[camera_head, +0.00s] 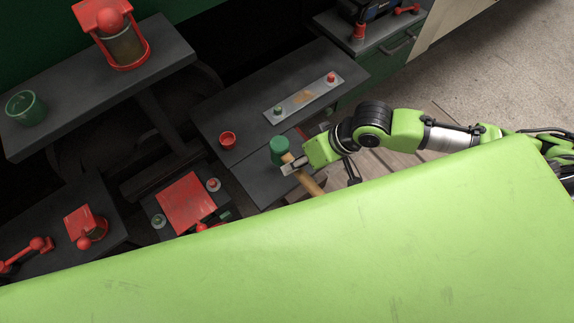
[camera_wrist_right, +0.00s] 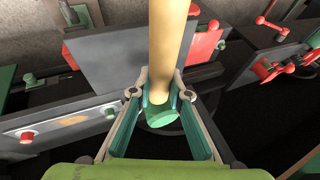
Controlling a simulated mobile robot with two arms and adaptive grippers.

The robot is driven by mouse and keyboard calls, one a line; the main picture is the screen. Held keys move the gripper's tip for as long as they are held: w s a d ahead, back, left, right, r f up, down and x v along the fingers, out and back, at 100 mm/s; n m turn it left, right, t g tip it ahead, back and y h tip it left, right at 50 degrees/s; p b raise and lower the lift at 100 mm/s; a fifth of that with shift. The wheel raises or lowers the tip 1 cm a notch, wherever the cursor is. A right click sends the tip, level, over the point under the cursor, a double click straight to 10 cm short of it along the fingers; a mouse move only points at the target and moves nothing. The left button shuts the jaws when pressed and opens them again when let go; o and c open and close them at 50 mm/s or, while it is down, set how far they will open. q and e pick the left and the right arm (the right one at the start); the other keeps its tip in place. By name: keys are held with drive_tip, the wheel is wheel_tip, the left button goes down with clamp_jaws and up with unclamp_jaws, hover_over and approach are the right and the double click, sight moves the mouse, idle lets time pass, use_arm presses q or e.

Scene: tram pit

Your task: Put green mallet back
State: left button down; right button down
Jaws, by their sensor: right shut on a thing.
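The green mallet has a green head (camera_head: 280,149) and a tan wooden handle (camera_head: 312,187). My right gripper (camera_head: 292,165) is shut on the mallet and holds it over the dark grey bench top, with the handle slanting down to the right. In the right wrist view the tan handle (camera_wrist_right: 168,45) runs between the fingers (camera_wrist_right: 163,85), and a green end (camera_wrist_right: 163,115) shows below it. Whether the mallet touches the bench cannot be told. My left gripper is not in view.
A metal strip (camera_head: 290,107) with a green and a red knob lies on the bench behind the mallet. A small red cup (camera_head: 227,139) stands to its left. A red plate (camera_head: 187,203), a green cup (camera_head: 26,108) and a red lantern-like thing (camera_head: 122,45) are further left.

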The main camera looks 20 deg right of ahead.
drive_tip(key=shift+w+a+f, duration=0.25)
drive_tip(key=shift+w+f, duration=0.2)
drive_tip(key=shift+f, duration=0.05)
drive_tip(key=shift+w+a+f, duration=0.2)
drive_tip(key=shift+w+f, duration=0.2)
drive_tip(key=shift+f, duration=0.1)
drive_tip(key=f, duration=0.1)
drive_tip(key=p, duration=0.1)
drive_tip(key=f, duration=0.1)
drive_tip(key=shift+w+a+f, duration=0.25)
drive_tip(key=shift+w+f, duration=0.1)
drive_tip(key=shift+f+p, duration=0.45)
drive_tip(key=shift+f, duration=0.1)
drive_tip(key=c, duration=2.3)
unclamp_jaws()
drive_tip(key=shift+f, duration=0.15)
drive_tip(key=shift+c, duration=0.2)
drive_tip(key=o, duration=0.4)
drive_tip(key=shift+o, duration=0.2)
